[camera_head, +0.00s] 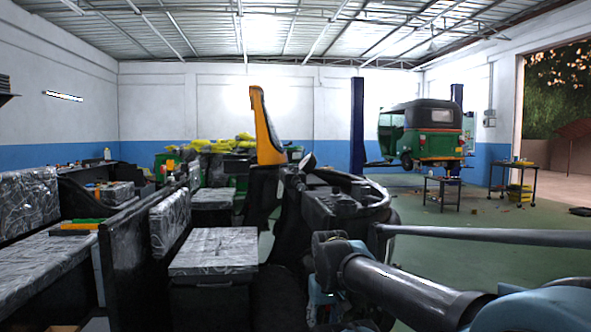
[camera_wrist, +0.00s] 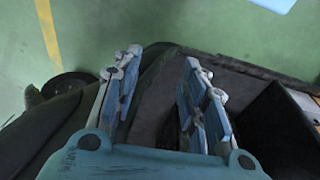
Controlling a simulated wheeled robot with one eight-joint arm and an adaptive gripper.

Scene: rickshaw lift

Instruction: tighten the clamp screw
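I cannot make out a clamp screw in either view. My gripper (camera_wrist: 162,62) is open in the wrist view, its two blue-grey fingers apart with nothing seen between them. Behind the fingers is a dark, shallow, tray-like panel (camera_wrist: 250,76) of a vehicle, with green floor beyond it. Whether the fingers touch the panel I cannot tell. In the head view my arm reaches in from the lower right, and its end is low beside a black vehicle body (camera_head: 345,205). My fingers are not clear there.
Seats wrapped in plastic, one of them a bench seat (camera_head: 215,250), fill the left. A yellow and black panel (camera_head: 265,125) stands upright behind them. A green rickshaw (camera_head: 425,133), a small table (camera_head: 442,182) and a trolley (camera_head: 513,166) are at the back right.

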